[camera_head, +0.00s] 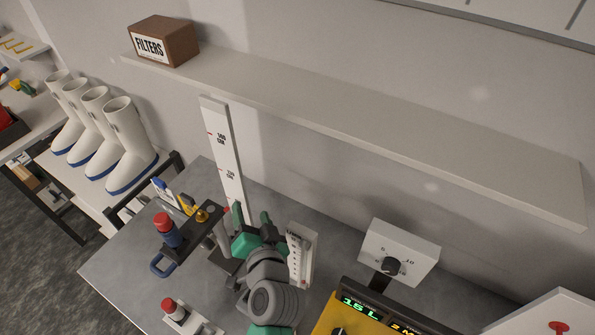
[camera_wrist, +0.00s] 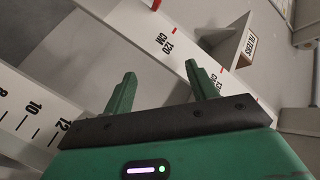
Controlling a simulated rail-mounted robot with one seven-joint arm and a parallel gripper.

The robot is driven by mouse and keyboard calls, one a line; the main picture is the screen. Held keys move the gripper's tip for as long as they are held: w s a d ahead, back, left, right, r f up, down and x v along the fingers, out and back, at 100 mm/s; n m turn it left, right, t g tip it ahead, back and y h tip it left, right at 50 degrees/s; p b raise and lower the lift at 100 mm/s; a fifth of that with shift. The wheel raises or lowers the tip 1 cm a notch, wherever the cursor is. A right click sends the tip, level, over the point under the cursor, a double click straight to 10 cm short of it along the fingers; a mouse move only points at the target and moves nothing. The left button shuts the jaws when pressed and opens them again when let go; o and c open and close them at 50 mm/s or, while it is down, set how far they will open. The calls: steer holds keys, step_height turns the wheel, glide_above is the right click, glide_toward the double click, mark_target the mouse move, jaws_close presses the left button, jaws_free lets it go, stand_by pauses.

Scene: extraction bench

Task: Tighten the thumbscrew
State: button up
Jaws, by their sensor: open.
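My gripper (camera_head: 251,217) is over the grey bench in the head view, with its two green fingers apart and nothing visible between them. It also shows open in the wrist view (camera_wrist: 160,72), with a tall white scale behind the fingers. A small brass-coloured knob (camera_head: 201,215), possibly the thumbscrew, sits on a dark bar to the left of my gripper. I cannot tell whether it is loose or tight. No thumbscrew can be made out in the wrist view. My arm hides part of the bench below the gripper.
The tall white scale (camera_head: 223,150) stands upright behind the gripper. A white gauge (camera_head: 301,255) is close on the right. A dial box (camera_head: 400,252) and a yellow device (camera_head: 345,318) stand further right. A shelf (camera_head: 350,120) with a FILTERS box (camera_head: 163,42) runs above. White boots (camera_head: 125,140) stand left.

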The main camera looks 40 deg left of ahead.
steer(key=w+d+r+t+h, duration=0.1)
steer(key=w+d+r+t, duration=0.1)
steer(key=d+r, duration=0.2)
steer(key=w+d+r+t+h, duration=0.1)
steer(key=w+d+r+t, duration=0.1)
steer(key=r, duration=0.8)
steer(key=shift+w+d+r+n+t, duration=0.35)
steer(key=shift+w+d, duration=0.25)
steer(key=shift+d, duration=0.6)
